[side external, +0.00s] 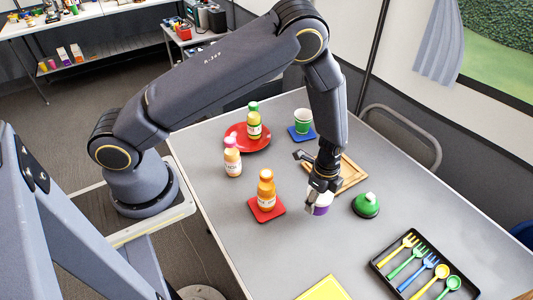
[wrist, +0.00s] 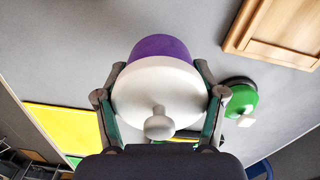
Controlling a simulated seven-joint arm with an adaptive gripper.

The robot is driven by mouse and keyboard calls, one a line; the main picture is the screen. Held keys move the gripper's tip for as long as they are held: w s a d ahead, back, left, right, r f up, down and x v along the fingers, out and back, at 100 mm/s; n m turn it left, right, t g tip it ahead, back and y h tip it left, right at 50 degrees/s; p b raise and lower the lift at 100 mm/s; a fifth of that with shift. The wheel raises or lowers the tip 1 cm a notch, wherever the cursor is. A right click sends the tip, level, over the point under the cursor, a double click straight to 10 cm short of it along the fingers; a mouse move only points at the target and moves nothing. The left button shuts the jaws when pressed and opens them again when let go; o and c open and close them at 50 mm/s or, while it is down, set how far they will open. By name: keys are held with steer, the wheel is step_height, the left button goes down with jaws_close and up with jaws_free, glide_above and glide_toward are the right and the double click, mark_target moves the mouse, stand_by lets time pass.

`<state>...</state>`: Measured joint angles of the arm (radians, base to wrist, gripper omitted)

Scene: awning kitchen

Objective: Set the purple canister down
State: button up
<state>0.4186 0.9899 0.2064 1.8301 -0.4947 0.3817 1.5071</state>
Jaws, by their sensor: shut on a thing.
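The purple canister (side external: 322,203) has a white lid with a round knob. In the wrist view, the purple body (wrist: 160,47) shows beyond the lid (wrist: 159,92), whose knob points toward the camera. My gripper (side external: 322,188) is shut on the canister, with one finger on each side of it, as the wrist view also shows (wrist: 160,75). In the side external view, the canister is low over the grey table, in front of the wooden board; I cannot tell whether its base touches the table. My gripper partly hides it there.
A green canister (side external: 366,205) stands close on the right. The wooden board (side external: 350,172) lies behind. An orange bottle (side external: 266,190) stands on a red coaster (side external: 266,214) to the left. A black cutlery tray (side external: 382,266) and yellow mat (side external: 322,290) are nearer the front. Bare table lies between.

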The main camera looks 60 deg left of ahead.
mark_target(319, 206)
steer(key=shift+w+f, duration=0.2)
steer(key=shift+f, duration=0.05)
steer(key=shift+w+d+f, duration=0.1)
steer(key=shift+w+f, duration=0.05)
steer(key=shift+f, duration=0.75)
steer(key=shift+w+d+f, duration=0.1)
steer(key=shift+f, duration=0.75)
steer(key=shift+a, duration=0.1)
steer(key=shift+f, duration=0.2)
steer(key=o, duration=1.2)
steer(key=shift+r, duration=0.15)
